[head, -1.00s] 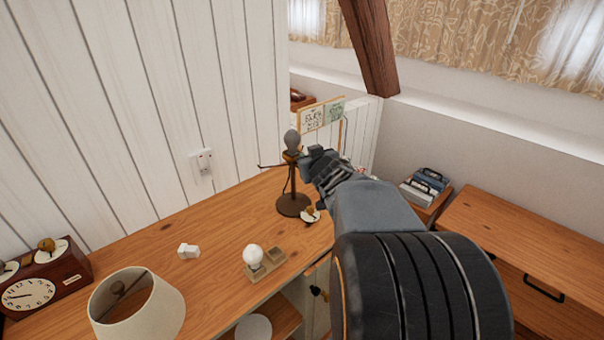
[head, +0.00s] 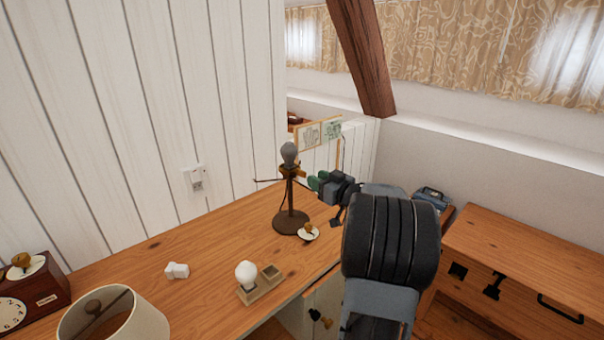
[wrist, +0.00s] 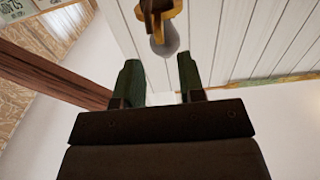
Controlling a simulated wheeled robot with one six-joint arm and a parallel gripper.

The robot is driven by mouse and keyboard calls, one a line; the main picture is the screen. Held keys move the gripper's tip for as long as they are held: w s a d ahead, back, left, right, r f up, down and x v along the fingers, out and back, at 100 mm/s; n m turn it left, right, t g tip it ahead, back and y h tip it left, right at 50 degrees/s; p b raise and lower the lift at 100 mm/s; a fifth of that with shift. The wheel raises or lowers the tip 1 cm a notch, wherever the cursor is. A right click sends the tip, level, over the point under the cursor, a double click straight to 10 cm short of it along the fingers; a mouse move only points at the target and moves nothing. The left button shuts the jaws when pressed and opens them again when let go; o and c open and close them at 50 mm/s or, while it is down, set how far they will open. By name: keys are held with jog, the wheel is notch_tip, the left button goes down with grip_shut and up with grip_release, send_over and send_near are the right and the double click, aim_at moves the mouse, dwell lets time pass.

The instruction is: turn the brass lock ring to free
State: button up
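The brass lock ring (head: 291,172) sits at the top of a dark lamp stand (head: 291,223), just below a grey bulb (head: 289,153). The stand is upright on the wooden desktop. My gripper (head: 316,182) is a little right of the ring in the head view, apart from it. In the wrist view my gripper (wrist: 160,78) has its two green fingers spread with nothing between them. There the brass part (wrist: 152,12) and the bulb (wrist: 165,40) appear upside down beyond the fingertips. The top of the brass part is cut off by the frame edge.
A white bulb (head: 246,273) stands in a small wooden holder (head: 258,291). A cream lampshade (head: 112,320), a white block (head: 177,271) and a clock (head: 35,292) are on the desk. A small white disc with a brass knob (head: 308,232) lies beside the stand's base. A timber brace (head: 362,60) rises behind.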

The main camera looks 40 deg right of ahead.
aim_at(303, 171)
jog(key=shift+w+a, duration=0.15)
jog(key=shift+w, duration=1)
jog(key=shift+w+a, duration=0.2)
jog(key=shift+w, duration=1)
jog(key=shift+w+a, duration=0.15)
jog(key=shift+w, duration=1)
jog(key=shift+c, duration=0.2)
grip_shut()
jog(key=shift+a, duration=0.1)
